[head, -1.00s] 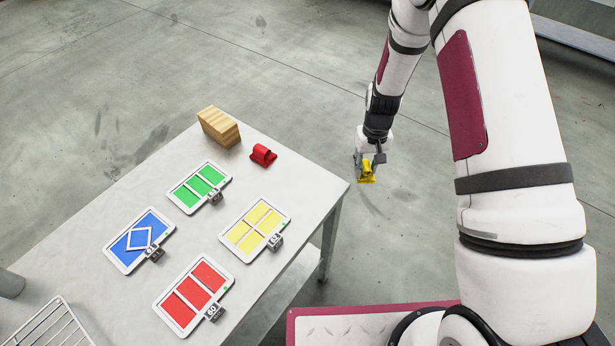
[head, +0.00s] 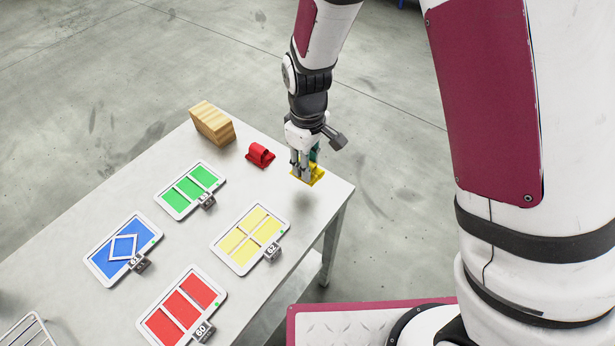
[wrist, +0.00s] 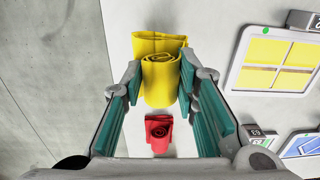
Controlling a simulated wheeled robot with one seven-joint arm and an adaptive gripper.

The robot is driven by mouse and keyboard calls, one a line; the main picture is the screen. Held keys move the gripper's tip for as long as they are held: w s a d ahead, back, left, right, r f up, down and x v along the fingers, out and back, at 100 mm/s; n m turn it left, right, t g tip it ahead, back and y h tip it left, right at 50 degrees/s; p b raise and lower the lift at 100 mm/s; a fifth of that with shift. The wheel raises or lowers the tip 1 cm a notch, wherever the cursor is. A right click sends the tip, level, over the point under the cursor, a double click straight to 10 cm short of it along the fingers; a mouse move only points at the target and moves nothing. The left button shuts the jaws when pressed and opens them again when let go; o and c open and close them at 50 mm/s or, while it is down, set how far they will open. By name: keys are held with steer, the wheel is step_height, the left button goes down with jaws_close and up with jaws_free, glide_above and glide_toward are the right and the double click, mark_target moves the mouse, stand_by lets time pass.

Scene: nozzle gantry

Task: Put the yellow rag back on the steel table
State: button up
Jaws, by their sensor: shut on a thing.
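The yellow rag (head: 314,177) is rolled up and held in my gripper (head: 303,172). In the wrist view the yellow rag (wrist: 161,70) sits between the teal finger pads of my gripper (wrist: 160,82), which are shut on it. The rag is over the far right corner of the steel table (head: 290,232). A shadow on the tabletop below suggests a gap, so the rag appears to hang above the surface. The fingers hide part of the rag in the head view.
A red rolled rag (head: 260,155) lies left of my gripper, beside a wooden block (head: 212,124). Placards with yellow (head: 250,238), green (head: 189,190), blue (head: 123,248) and red (head: 182,308) panels lie on the table. A wire rack (head: 22,335) is at the lower left. The table's right corner is bare.

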steer(key=shift+f, duration=2.6)
steer(key=shift+f, duration=0.15)
steer(key=o, duration=1.1)
